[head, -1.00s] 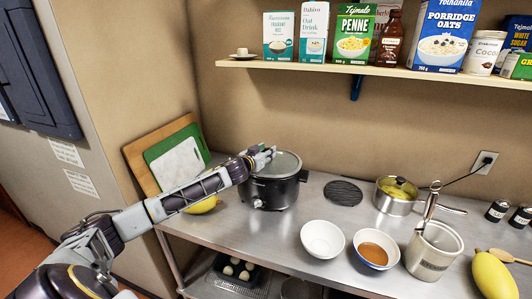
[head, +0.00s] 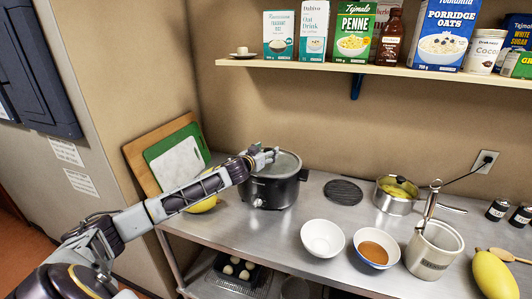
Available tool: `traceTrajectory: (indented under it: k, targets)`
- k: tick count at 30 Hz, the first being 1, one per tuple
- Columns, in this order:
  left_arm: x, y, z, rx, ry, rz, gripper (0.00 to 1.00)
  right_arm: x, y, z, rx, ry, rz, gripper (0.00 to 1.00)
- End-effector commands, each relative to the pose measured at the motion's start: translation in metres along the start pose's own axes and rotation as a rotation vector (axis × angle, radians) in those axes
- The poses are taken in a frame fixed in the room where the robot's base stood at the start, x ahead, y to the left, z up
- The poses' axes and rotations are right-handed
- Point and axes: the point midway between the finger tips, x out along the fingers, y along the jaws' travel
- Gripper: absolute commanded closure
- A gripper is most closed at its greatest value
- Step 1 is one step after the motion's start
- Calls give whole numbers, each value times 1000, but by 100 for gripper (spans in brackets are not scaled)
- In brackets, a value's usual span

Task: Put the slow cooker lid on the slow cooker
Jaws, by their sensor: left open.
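The slow cooker (head: 276,193) is a dark grey pot with a front knob, standing upright on the steel counter near the wall. The slow cooker lid (head: 287,164), round and greyish, lies over its top and looks about level. Whether it is fully seated all round cannot be told, as my gripper hides its left part. My left gripper (head: 268,156) is open at the lid's left and middle, close above it. Whether the fingers touch the lid is not clear. My right gripper is not in view.
A black trivet (head: 343,191) and a saucepan (head: 394,196) stand right of the cooker. A white bowl (head: 322,239), a bowl of brown sauce (head: 375,249) and a utensil crock (head: 433,250) are in front. Cutting boards (head: 172,158) lean at left. A shelf (head: 350,68) hangs above.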

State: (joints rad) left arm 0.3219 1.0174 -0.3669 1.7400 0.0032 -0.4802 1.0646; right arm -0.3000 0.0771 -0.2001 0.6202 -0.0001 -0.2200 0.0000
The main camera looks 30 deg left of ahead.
Motion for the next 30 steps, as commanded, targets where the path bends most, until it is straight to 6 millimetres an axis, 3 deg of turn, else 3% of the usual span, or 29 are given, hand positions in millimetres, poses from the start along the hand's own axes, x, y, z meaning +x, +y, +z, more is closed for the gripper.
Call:
traceTrajectory:
  k: [11,30]
  targets:
    - [-5,0,2,-1,-3,0,37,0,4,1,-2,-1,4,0]
    - [-37,0,2,-1,-3,-1,37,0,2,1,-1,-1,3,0]
